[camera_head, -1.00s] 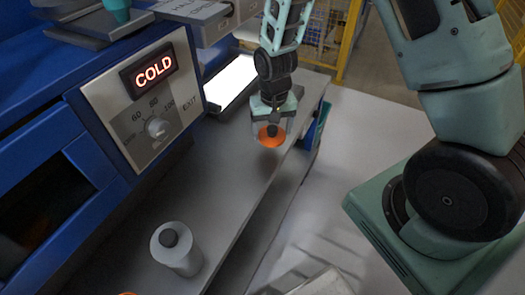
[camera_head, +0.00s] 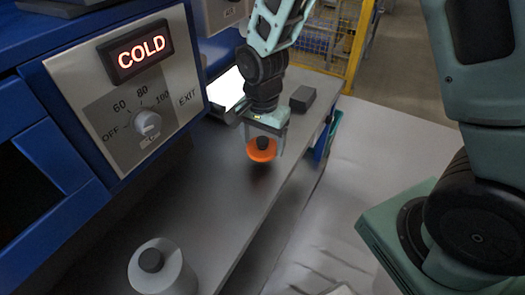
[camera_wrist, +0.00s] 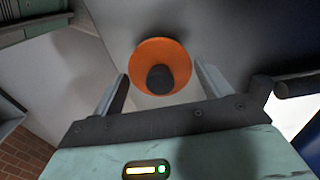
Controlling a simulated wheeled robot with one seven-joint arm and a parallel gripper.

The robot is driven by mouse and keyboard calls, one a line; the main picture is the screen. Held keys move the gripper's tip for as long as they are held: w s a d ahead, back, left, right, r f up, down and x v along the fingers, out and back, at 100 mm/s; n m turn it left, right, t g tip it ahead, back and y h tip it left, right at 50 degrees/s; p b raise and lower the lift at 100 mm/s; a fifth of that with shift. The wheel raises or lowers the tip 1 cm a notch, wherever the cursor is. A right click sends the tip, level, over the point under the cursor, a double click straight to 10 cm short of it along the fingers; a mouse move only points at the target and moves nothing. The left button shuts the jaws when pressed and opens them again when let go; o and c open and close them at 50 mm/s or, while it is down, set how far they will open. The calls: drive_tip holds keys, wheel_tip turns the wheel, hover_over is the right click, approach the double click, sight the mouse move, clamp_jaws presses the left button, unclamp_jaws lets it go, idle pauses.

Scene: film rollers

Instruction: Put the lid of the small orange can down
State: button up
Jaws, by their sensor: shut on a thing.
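The orange lid (camera_head: 261,155) has a dark round knob and hangs at my gripper (camera_head: 263,143), a little above the grey bench. A dark shadow lies on the bench below it. In the wrist view the orange lid (camera_wrist: 150,50) shows as a disc with its dark knob toward me, between the two fingers of my gripper (camera_wrist: 161,75). The gripper is shut on the lid. The small orange can's body is not in view.
A grey cylinder (camera_head: 166,276) with a dark knob stands on the bench (camera_head: 200,200) at the front. A dark block (camera_head: 302,98) lies behind my gripper. A blue machine with a COLD display (camera_head: 140,52) borders the bench at left. Bare bench lies between cylinder and lid.

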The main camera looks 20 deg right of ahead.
sight(262, 151)
drive_tip(key=shift+f, duration=1.95)
drive_tip(key=shift+f, duration=0.2)
drive_tip(key=o, duration=1)
drive_tip(key=shift+r, duration=0.2)
